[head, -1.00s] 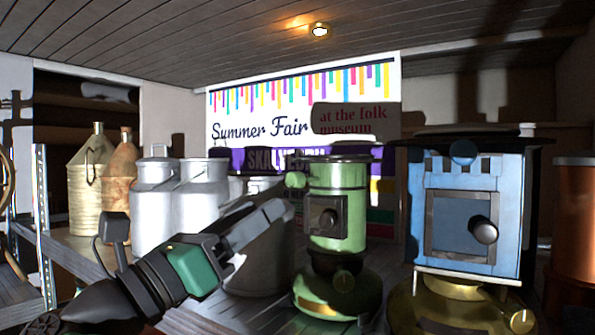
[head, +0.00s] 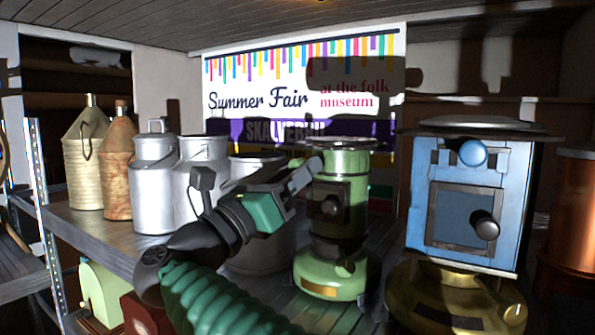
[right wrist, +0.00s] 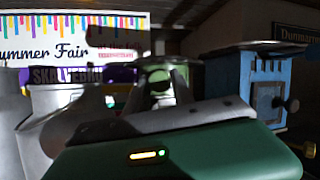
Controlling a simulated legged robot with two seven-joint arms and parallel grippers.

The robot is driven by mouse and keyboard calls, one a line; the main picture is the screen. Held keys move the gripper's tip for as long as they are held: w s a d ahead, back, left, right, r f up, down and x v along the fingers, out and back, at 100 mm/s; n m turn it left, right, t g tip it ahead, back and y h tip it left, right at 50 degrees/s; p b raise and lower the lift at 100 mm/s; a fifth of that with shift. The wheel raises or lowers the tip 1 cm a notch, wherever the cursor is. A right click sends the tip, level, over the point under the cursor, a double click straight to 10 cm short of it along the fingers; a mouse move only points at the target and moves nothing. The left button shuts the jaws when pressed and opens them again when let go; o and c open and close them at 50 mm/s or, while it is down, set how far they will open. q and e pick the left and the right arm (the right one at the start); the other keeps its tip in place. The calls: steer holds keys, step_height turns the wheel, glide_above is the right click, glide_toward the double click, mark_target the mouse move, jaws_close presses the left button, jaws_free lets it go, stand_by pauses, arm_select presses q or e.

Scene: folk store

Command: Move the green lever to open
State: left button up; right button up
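A green stove (head: 341,230) with a small dark-framed door stands on the shelf in the middle of the head view. No separate green lever can be made out now; the stove's upper left side is partly covered by my gripper. My right gripper (head: 297,175) comes from the lower left, its fingertips close to the stove's upper left edge. Its fingers look apart, with nothing visible held; whether they touch the stove I cannot tell. In the right wrist view the stove (right wrist: 160,72) shows small and dark beyond the fingers. My left gripper is not in view.
A blue stove (head: 468,180) on a brass base stands close on the right. Milk cans (head: 155,185) and tall bottles (head: 118,170) stand to the left. A dark grey pot (head: 262,245) is just behind my gripper. A copper cylinder (head: 578,215) is at the far right.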

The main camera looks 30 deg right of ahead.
steer(key=shift+a, duration=0.1)
steer(key=shift+c, duration=1.2)
steer(key=shift+s+d, duration=0.1)
steer(key=shift+d, duration=0.15)
jaws_close()
